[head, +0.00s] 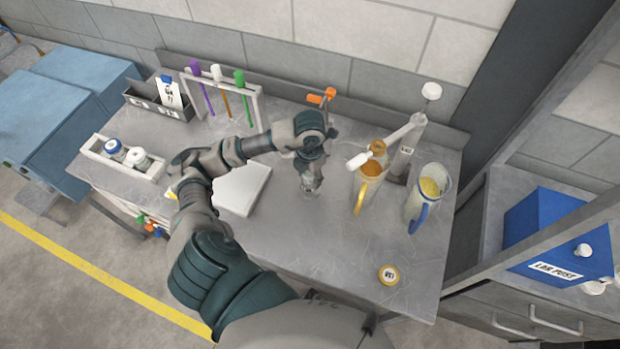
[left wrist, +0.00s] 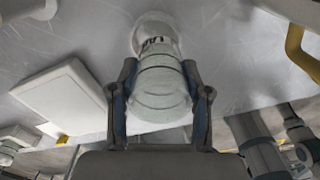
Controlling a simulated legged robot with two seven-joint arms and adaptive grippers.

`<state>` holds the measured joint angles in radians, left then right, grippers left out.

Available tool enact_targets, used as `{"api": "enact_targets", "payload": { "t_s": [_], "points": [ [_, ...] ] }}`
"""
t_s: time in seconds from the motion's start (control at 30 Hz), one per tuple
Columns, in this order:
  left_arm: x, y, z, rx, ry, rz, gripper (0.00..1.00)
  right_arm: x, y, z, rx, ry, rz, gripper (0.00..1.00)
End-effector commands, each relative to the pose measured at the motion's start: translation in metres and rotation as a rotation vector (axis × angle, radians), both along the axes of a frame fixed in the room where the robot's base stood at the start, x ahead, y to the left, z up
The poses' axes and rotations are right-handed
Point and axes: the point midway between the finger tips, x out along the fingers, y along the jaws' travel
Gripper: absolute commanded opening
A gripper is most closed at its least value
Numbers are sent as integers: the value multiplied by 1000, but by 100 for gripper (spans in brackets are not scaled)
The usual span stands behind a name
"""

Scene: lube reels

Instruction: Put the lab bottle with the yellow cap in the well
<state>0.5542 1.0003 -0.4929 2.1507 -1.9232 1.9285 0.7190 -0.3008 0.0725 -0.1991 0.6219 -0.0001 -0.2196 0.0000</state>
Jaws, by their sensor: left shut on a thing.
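My left gripper (head: 311,182) is over the middle of the grey worktop. In the left wrist view it (left wrist: 160,100) is shut on a clear, ribbed, bottle-like glass thing (left wrist: 160,82) between its two fingers. No yellow cap shows on this held thing, and its far end reaches toward the worktop; I cannot tell whether it touches. A round yellow piece with a pale label (head: 389,274) lies near the worktop's front right. A white holder (head: 97,152) at the left holds a blue-capped bottle (head: 114,147) and a white-capped bottle (head: 136,157). I cannot identify the well for sure. My right gripper is not in view.
A white flat box (head: 241,190) lies left of the gripper. An orange jug (head: 369,176), a pump-like device (head: 404,150) and a jug of yellow stuff (head: 427,197) stand at the right. The front middle is clear.

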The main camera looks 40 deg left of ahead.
Motion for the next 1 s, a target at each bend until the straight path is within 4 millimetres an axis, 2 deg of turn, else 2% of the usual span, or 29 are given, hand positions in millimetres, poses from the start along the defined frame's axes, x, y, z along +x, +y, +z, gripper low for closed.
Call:
{"api": "enact_targets", "payload": {
  "t_s": [0.17,0.4,0.57,0.6,0.67,0.7,1.0],
  "points": [
    [7,5,-7,-2,1,0,21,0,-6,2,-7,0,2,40],
    [6,5,-37,-2,2,0,21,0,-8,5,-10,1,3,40],
    [7,5,-38,-1,0,-1,21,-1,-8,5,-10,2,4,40],
    [7,5,-38,0,0,-1,55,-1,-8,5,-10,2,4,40],
    [7,4,-37,0,0,-1,70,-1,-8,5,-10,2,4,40],
    [7,4,-37,0,0,-1,72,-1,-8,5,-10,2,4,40],
    [7,5,-36,0,0,-1,72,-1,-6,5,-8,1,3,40]
  ]
}}
